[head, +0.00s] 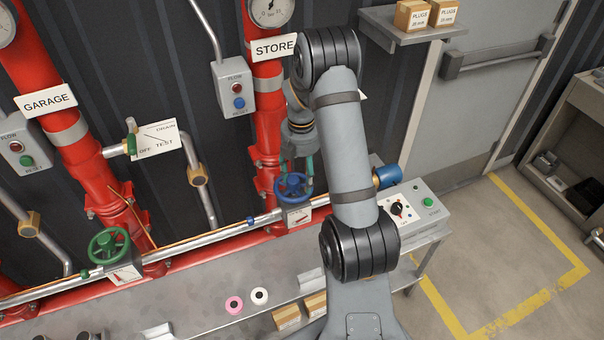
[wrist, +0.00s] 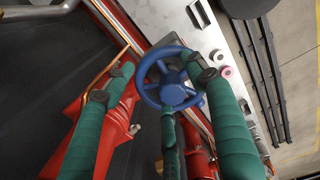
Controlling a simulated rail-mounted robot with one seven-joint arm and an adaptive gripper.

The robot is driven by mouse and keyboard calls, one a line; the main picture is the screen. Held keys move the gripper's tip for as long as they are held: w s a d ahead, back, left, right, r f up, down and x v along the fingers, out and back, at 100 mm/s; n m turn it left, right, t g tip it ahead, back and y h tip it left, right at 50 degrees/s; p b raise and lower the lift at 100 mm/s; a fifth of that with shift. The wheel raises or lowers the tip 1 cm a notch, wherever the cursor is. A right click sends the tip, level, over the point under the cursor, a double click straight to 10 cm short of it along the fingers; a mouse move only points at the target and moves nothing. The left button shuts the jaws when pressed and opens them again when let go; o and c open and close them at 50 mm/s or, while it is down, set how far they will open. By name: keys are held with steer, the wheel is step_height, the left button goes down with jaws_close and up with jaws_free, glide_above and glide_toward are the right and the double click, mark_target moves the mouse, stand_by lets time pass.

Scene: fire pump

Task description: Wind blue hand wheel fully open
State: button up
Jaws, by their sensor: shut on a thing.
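The blue hand wheel (head: 293,187) sits on the valve below the STORE sign, above a small white plate with a red mark. My gripper (head: 297,168) reaches down to it from above, its green-sleeved fingers around the rim. In the wrist view the blue wheel (wrist: 174,90) lies between my fingers, with its spokes and hub in sight. The gripper (wrist: 168,80) is shut on the wheel. One finger is on the left, one on the right and one at the lower rim. The exact contact points are hard to see.
A green hand wheel (head: 109,246) stands on the pipe to the left. Red pipes (head: 270,120) rise behind the valve. A control box (head: 411,207) with a black knob and a blue cylinder (head: 388,176) are to the right. Pink and white rings (head: 234,305) lie on the bench.

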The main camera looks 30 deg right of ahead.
steer(key=shift+s+f, duration=0.35)
steer(key=shift+f, duration=0.2)
steer(key=n+p, duration=0.1)
steer(key=n, duration=0.1)
steer(key=shift+w+a+r+n+p, duration=0.1)
steer(key=shift+w+r+n+p, duration=0.1)
steer(key=shift+n+p, duration=0.15)
steer(key=shift+c, duration=0.2)
steer(key=n, duration=0.1)
steer(key=n+p, duration=0.1)
steer(key=n, duration=0.1)
steer(key=shift+w+a+n, duration=0.15)
steer(key=shift+w+n, duration=0.1)
steer(key=shift+w, duration=0.1)
jaws_close()
steer(key=shift+w+f+n+p, duration=0.15)
steer(key=shift+n+p, duration=0.2)
steer(key=shift+n, duration=0.55)
steer(key=o, duration=1)
jaws_free()
steer(key=o, duration=0.4)
steer(key=shift+d+f, duration=0.15)
steer(key=shift+d, duration=0.15)
steer(key=shift+o, duration=1.3)
steer(key=shift+w+a, duration=0.15)
steer(key=shift+w, duration=0.05)
steer(key=shift+a, duration=0.1)
